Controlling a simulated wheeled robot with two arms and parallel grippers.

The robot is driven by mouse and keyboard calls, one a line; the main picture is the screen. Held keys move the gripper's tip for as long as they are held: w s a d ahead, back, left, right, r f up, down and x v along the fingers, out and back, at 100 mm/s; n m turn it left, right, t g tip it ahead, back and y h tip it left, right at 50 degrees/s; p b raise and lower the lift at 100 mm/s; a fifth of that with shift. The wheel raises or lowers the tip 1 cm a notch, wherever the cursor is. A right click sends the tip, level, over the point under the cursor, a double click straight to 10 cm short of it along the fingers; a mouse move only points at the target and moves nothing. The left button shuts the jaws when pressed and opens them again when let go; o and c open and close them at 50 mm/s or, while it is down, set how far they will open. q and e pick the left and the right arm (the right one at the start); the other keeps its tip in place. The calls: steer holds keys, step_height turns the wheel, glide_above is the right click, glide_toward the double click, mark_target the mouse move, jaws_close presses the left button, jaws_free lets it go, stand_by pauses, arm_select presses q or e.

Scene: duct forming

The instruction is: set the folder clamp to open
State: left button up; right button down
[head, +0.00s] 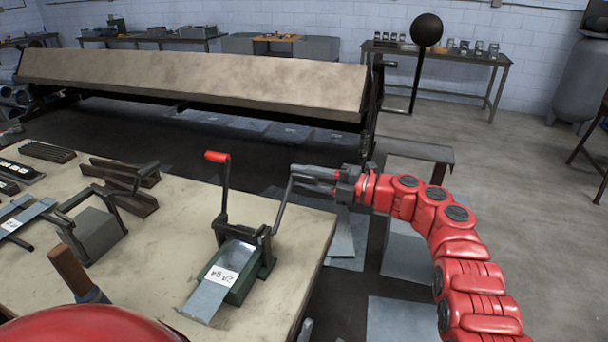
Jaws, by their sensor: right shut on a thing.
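A small dark green bench machine (259,262) stands near the right edge of the table. It has an upright crank with a red grip (217,157) on its left. A bent grey lever (281,206) rises on its right. My right gripper (308,177) reaches in from the right and is shut on the lever's top end; its fingers partly hide that end. A grey metal strip (206,299) with a white label lies in the machine and sticks out at the front. I cannot tell from its look whether the clamp is open or closed. My left gripper is not in view.
The light table (170,272) also carries a second grey device (96,234), brown angle pieces (122,187) and a wooden-handled tool (72,271). Behind it stands a long beige-topped machine (200,80). A black ball on a post (426,30) and grey sheets (400,318) are at right.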

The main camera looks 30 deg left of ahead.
steer(key=shift+s+a+f, duration=0.1)
steer(key=shift+s+f, duration=0.2)
steer(key=shift+f, duration=0.15)
steer(key=c, duration=1)
jaws_free()
steer(key=shift+c, duration=0.2)
steer(key=o, duration=0.4)
steer(key=shift+r, duration=0.15)
steer(key=shift+c, duration=0.2)
steer(key=shift+r, duration=0.1)
steer(key=shift+w, duration=0.15)
steer(key=shift+w+d, duration=0.1)
steer(key=shift+d, duration=0.3)
steer(key=b+v, duration=0.5)
steer(key=v, duration=1.1)
steer(key=shift+d+b, duration=0.3)
steer(key=shift+d, duration=0.05)
steer(key=shift+w, duration=0.15)
